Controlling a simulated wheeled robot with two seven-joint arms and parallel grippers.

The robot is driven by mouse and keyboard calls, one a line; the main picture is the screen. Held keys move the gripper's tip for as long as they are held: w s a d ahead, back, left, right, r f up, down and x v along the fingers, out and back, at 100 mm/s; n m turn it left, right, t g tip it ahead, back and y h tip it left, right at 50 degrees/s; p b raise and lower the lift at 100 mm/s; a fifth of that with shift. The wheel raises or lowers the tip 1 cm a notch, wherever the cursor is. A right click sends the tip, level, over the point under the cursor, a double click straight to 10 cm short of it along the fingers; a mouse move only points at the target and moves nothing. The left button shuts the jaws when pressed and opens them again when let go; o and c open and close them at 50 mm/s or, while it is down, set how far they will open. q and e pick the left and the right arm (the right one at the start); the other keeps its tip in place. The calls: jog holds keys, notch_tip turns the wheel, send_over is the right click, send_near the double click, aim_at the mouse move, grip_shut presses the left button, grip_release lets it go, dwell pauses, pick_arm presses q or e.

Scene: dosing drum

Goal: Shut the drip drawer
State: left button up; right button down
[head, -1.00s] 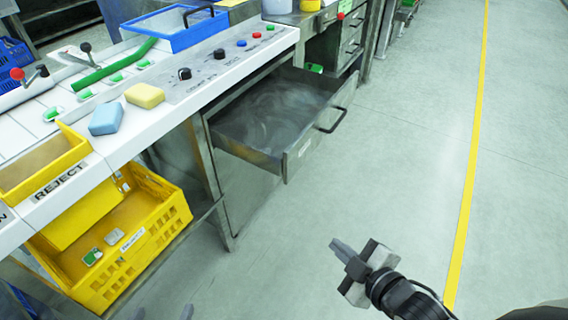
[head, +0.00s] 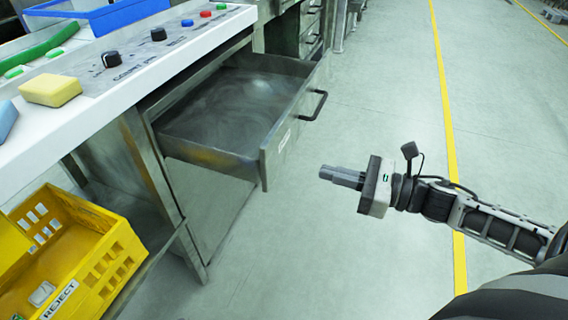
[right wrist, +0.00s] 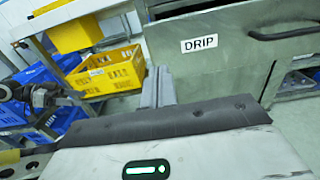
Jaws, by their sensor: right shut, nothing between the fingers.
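The drip drawer (head: 275,150) is a grey metal drawer under the counter in the head view, pulled well out, with a dark bar handle (head: 313,105) on its front. Its inside looks empty apart from pale smears. In the right wrist view its front (right wrist: 215,70) faces me with a "DRIP" label (right wrist: 199,44). My right gripper (head: 322,173) is shut and empty, a little right of the drawer front and apart from it, pointing left toward it. Its closed fingers also show in the right wrist view (right wrist: 158,75).
A white counter (head: 100,100) with knobs and buttons runs above the drawer. A yellow sponge (head: 50,90) lies on it. A yellow reject crate (head: 115,265) sits lower left. The floor right of the drawer is clear, with a yellow line (head: 443,80).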

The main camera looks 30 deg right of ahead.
aim_at(271, 158)
jog(key=b+x, duration=0.1)
jog(key=x, duration=0.9)
jog(key=shift+d, duration=0.1)
